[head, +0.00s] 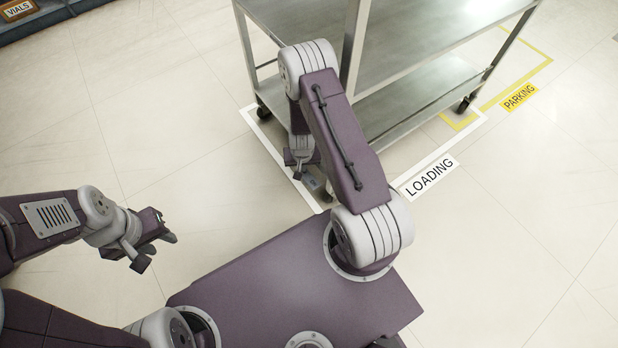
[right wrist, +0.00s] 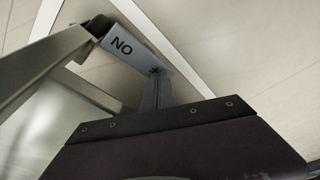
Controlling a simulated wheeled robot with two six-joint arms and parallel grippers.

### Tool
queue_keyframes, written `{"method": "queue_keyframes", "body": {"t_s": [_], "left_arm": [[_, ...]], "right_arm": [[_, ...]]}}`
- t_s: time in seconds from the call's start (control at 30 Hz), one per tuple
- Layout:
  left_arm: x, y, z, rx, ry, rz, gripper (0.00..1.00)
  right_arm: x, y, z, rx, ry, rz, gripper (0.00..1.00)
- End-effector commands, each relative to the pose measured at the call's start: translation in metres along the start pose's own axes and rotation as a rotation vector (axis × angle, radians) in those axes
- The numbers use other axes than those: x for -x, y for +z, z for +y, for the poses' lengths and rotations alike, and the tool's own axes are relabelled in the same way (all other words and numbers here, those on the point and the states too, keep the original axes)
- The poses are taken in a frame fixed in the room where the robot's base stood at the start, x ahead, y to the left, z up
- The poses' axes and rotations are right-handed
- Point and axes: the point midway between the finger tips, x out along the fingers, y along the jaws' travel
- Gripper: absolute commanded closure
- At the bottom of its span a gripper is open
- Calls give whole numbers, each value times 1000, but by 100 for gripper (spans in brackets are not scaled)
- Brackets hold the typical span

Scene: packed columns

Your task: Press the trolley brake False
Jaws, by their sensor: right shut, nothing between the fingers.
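The steel trolley (head: 420,110) stands at the top of the head view, inside a white floor outline. A blue-grey brake plate (head: 313,183) shows low at its near corner, partly hidden by my right arm. In the right wrist view the plate (right wrist: 138,55) bears lettering that reads "NO" from this side. My right gripper (head: 298,174) points down beside it. Its shut, empty fingertips (right wrist: 156,74) overlap the plate's edge in the wrist view; I cannot tell whether they touch. My left gripper (head: 155,252) is open and empty, away to the left.
A dark caster (right wrist: 98,25) and trolley legs are close to my right gripper. The floor carries a "LOADING" label (head: 429,177) and a yellow "PARKING" label (head: 519,97). A "VIALS" bin (head: 18,10) is at the far left. Floor on the left and right is clear.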

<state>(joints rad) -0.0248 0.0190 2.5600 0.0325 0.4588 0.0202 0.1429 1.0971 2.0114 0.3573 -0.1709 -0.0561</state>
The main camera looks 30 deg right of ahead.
Motion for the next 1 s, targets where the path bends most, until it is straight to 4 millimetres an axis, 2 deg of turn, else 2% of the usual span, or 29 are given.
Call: {"method": "queue_keyframes", "body": {"t_s": [0.8,1.0], "left_arm": [[78,-8,2,0,0,0,64],[83,-9,2,0,0,0,64]], "right_arm": [[75,-14,0,0,0,-3,100],[79,-15,0,0,0,-3,100]]}}
